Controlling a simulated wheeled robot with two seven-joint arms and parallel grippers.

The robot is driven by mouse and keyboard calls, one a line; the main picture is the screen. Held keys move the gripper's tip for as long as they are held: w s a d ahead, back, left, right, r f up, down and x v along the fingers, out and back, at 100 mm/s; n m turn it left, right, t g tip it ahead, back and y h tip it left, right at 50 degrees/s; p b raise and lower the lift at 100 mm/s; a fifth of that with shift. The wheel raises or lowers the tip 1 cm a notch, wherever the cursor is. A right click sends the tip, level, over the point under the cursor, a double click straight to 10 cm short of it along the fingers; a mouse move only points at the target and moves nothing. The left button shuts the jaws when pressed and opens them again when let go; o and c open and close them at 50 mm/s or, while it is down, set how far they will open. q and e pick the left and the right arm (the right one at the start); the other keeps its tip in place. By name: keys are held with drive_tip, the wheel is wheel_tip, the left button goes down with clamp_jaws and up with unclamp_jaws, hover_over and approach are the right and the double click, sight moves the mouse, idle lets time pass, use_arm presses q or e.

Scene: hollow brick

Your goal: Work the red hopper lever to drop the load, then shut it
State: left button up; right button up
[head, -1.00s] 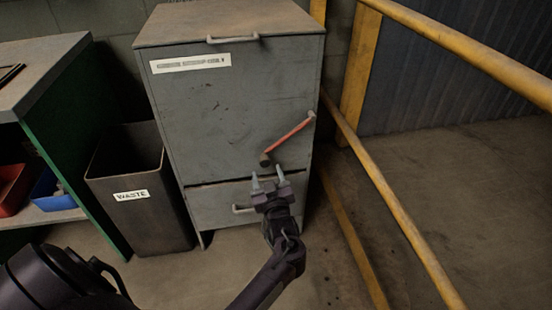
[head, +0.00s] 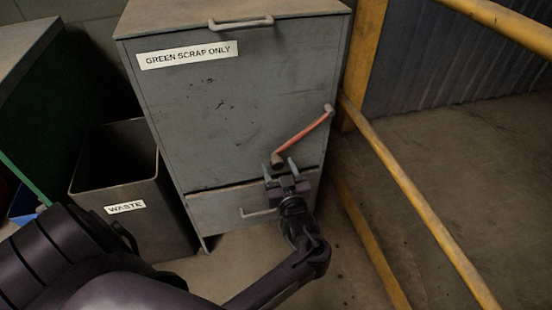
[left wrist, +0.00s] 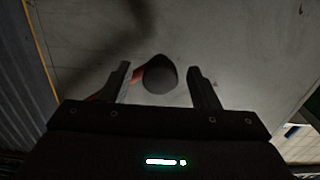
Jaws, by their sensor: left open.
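The red lever (head: 304,134) slants across the front of the grey hopper cabinet (head: 215,110), from a pivot at the upper right down to a dark knob (head: 277,160) at the lower left. My left gripper (head: 280,170) is open just below and in front of the knob. In the left wrist view the knob (left wrist: 160,74) shows between the two open fingers (left wrist: 161,85), with a bit of the red lever behind the left one. I cannot tell whether the fingers touch it. My right gripper is not in view.
The cabinet has a top handle (head: 241,22), a "GREEN SCRAP ONLY" label (head: 187,55) and a lower drawer with a handle (head: 258,213). A waste bin (head: 125,185) stands to its left. Yellow rails (head: 415,195) run along the right. Open floor lies beyond the rails.

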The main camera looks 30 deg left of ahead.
use_arm(q)
drive_tip(key=shift+w+a, duration=0.1)
drive_tip(key=shift+a, duration=0.05)
drive_tip(key=shift+r, duration=0.1)
drive_tip(key=shift+c, duration=0.7)
clamp_jaws()
